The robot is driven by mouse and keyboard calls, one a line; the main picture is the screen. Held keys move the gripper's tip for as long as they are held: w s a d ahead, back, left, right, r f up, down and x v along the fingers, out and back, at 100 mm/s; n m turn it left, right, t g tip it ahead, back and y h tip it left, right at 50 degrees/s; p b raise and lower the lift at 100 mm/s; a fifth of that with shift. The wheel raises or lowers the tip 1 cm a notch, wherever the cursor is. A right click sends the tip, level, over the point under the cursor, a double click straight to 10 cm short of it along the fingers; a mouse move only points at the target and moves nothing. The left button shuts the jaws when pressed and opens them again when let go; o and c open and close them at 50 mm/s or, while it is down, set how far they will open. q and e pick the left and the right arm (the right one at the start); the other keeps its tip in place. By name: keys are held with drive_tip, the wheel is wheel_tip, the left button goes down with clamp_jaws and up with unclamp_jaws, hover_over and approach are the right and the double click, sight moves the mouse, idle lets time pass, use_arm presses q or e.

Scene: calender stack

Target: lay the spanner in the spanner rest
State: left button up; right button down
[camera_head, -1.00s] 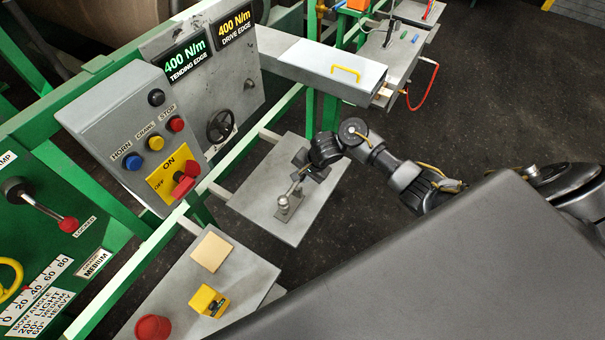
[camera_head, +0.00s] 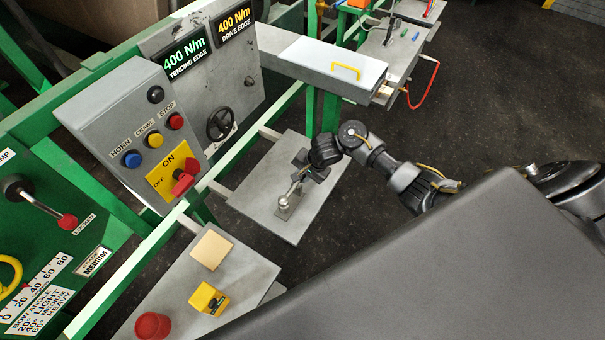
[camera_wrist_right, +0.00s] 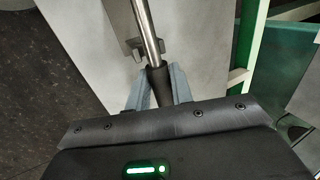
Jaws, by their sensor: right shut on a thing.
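The spanner shows as a silver shaft (camera_wrist_right: 147,28) with a dark grip (camera_wrist_right: 158,85) in the right wrist view. My right gripper (camera_wrist_right: 158,92) is shut on the dark grip. In the head view my right gripper (camera_head: 307,173) is over the small grey shelf, and the spanner (camera_head: 293,189) slants down-left from it to a metal fitting (camera_head: 284,208), probably the spanner rest. A grey notched bracket (camera_wrist_right: 133,48) shows beside and behind the shaft in the wrist view. I cannot tell whether the shaft touches it. My left gripper is not in view.
The grey shelf (camera_head: 300,228) has bare room around the fitting. A nearer shelf holds a tan pad (camera_head: 211,249), a yellow block (camera_head: 208,299) and a red round object (camera_head: 153,326). A control box (camera_head: 125,130) and a green rail (camera_head: 135,266) stand left.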

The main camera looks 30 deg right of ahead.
drive_tip(key=shift+f, duration=0.8)
drive_tip(key=c, duration=0.5)
unclamp_jaws()
idle(0.7)
drive_tip(key=shift+p+v, duration=0.7)
drive_tip(key=shift+v, duration=3.3)
